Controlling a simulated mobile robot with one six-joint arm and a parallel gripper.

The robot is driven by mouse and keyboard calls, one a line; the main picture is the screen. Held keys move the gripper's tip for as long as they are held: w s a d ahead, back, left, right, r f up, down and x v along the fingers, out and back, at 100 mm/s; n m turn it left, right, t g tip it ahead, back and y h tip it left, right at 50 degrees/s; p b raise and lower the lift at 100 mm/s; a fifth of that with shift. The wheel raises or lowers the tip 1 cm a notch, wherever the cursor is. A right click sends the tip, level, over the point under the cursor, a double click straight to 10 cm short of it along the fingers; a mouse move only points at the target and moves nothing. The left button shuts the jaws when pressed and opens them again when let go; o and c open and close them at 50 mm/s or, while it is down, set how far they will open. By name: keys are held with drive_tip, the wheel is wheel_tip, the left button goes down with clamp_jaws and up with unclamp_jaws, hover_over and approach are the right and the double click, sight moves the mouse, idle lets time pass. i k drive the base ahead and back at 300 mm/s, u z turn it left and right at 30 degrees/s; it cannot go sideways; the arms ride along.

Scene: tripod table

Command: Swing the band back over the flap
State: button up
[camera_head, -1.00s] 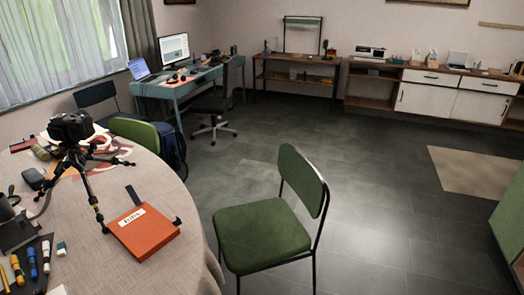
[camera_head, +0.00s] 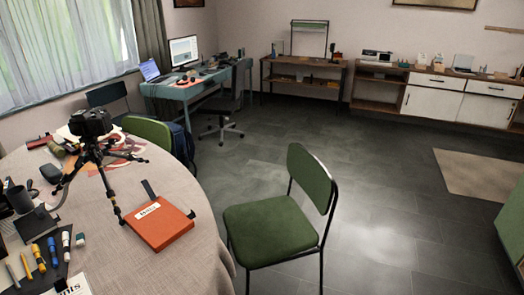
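An orange folder (camera_head: 165,230) with a white label (camera_head: 149,210) lies on the round, cloth-covered table (camera_head: 190,265) at the lower left. The lettering is too small to read surely. A dark strip (camera_head: 148,189), which looks like the band, sticks out past the folder's far left edge. Another small dark piece (camera_head: 191,214) shows at its right edge. No band is seen across the orange front face. I cannot tell the flap's edge apart from the rest of the folder. My gripper is not in view.
A black camera on a tripod (camera_head: 90,122) stands on the table close to the folder's left; one leg reaches near it. Several markers (camera_head: 52,251) lie at the near left. A green chair (camera_head: 270,232) stands right of the table.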

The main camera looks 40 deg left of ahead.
sight(145, 182)
drive_tip(key=i, duration=2.15)
drive_tip(key=u, duration=3.35)
drive_tip(key=i, duration=1.65)
